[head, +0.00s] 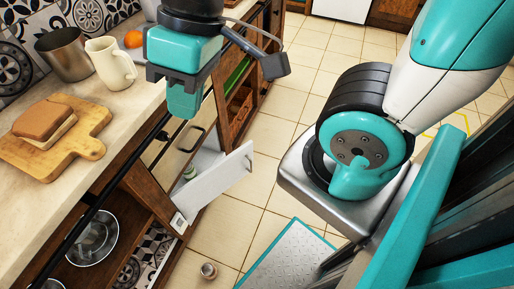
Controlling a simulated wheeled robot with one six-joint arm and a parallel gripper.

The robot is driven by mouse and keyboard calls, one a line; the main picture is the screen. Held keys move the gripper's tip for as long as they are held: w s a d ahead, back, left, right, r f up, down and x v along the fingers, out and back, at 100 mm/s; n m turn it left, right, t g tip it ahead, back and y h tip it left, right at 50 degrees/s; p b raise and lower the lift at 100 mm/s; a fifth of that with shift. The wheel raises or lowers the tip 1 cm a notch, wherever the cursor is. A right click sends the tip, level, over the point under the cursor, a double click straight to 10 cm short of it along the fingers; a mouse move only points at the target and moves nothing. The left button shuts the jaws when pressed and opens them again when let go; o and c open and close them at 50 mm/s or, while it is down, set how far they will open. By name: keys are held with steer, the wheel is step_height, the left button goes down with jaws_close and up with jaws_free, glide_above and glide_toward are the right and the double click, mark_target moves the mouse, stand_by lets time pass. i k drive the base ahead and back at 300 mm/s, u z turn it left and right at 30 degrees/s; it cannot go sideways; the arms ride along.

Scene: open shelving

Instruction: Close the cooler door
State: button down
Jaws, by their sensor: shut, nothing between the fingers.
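The cooler door (222,174) is a white panel that stands open, jutting from the lower cabinets into the floor space. Behind it, part of the cooler's white inside (203,160) shows, with a small greenish item in it. My gripper (184,112) is teal and dark grey, points downward, and looks shut and empty. In the picture it is above and to the left of the door, near the counter's front edge. It appears apart from the door. The hinge side of the door is partly hard to make out.
The counter (30,205) holds a cutting board (88,146) with bread, a cream pitcher (113,65), a metal pot (66,53) and an orange (134,39). A metal bowl (92,238) sits on a lower shelf. A small can (209,270) stands on the tiled floor, which is otherwise mostly clear.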

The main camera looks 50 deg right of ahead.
mark_target(194, 195)
steer(key=k, duration=1.2)
steer(key=z, duration=0.6)
steer(key=i, duration=0.95)
steer(key=z, duration=0.45)
